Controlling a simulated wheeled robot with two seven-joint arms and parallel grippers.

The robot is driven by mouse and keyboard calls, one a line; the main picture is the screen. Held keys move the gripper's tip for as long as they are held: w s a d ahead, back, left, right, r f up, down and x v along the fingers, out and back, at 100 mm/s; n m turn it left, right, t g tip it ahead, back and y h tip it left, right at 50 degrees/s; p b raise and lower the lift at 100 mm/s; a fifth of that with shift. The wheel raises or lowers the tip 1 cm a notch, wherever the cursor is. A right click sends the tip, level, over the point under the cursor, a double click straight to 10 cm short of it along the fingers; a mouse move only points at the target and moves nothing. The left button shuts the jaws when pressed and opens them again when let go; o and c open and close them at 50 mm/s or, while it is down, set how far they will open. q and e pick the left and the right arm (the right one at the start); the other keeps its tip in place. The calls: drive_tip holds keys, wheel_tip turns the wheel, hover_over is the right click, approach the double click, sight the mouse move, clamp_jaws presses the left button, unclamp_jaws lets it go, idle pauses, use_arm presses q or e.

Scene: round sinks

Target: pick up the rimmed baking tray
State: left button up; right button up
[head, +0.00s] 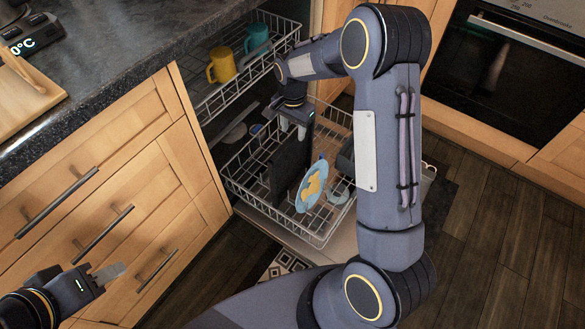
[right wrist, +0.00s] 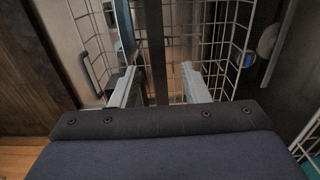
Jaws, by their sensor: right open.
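The rimmed baking tray (head: 289,168) looks like a dark flat sheet standing on edge in the lower dishwasher rack. In the right wrist view it seems to be the dark upright strip (right wrist: 156,55), seen edge-on. My right gripper (head: 296,121) is just above the tray's upper end. In the right wrist view my right gripper (right wrist: 162,88) is open, its two fingers on either side of the strip, with gaps showing. My left gripper (head: 105,274) is empty at the lower left, away from the rack; its finger gap is not clear.
The lower rack (head: 232,187) also holds a blue plate with a yellow pattern (head: 312,186), close right of the tray. The upper rack (head: 205,108) holds a yellow mug (head: 221,67) and a teal mug (head: 257,38). Wooden drawers (head: 110,200) stand at left, an oven (head: 510,75) at right.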

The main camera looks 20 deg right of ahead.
sight(293, 137)
drive_tip(key=f+b, duration=0.1)
drive_tip(key=f, duration=0.2)
drive_tip(key=f+b, duration=0.1)
drive_tip(key=f, duration=0.2)
drive_tip(key=shift+s+a, duration=0.15)
drive_tip(key=shift+s, duration=0.05)
clamp_jaws()
idle(1.1)
